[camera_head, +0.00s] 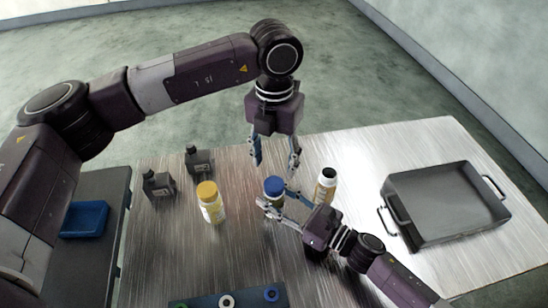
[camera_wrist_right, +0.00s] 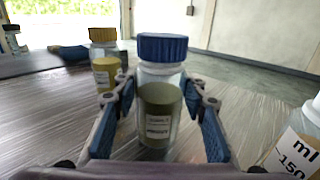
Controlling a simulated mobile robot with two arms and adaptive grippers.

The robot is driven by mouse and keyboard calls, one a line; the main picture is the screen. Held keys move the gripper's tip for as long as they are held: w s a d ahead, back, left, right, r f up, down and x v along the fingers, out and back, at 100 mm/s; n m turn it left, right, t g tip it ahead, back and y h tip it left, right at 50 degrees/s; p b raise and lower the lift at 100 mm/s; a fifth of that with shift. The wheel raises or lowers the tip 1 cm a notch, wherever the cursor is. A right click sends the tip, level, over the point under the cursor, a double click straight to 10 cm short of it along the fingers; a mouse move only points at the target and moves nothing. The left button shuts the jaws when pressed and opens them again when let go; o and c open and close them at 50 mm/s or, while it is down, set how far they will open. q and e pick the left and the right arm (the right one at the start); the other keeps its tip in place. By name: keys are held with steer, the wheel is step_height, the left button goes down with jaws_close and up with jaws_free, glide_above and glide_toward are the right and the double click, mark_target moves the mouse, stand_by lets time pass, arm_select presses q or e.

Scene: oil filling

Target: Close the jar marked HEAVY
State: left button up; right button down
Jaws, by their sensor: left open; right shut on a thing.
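A clear jar with a blue lid (camera_head: 274,184) stands on the metal table; the lid sits on its top. In the right wrist view the jar (camera_wrist_right: 158,110) is upright, with olive-coloured contents and a small label too blurred to read surely. My right gripper (camera_head: 277,204) is shut on this jar, one finger on each side, below the lid. My left gripper (camera_head: 275,163) is open and empty, pointing down above the blue lid and apart from it. Much of the jar's body is hidden by the right gripper in the head view.
A yellow-lidded jar (camera_head: 210,203) stands to the left and a white-labelled jar with a dark top (camera_head: 326,186) to the right, both close. Two dark bottles (camera_head: 158,184) (camera_head: 198,161) stand at the back left. A grey tray (camera_head: 445,237) fills the right side. A rack (camera_head: 190,304) is in front.

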mark_target(274, 184)
arm_select(q)
steer(key=n, duration=0.7)
steer(key=shift+r, duration=0.2)
steer(key=shift+f, duration=4.05)
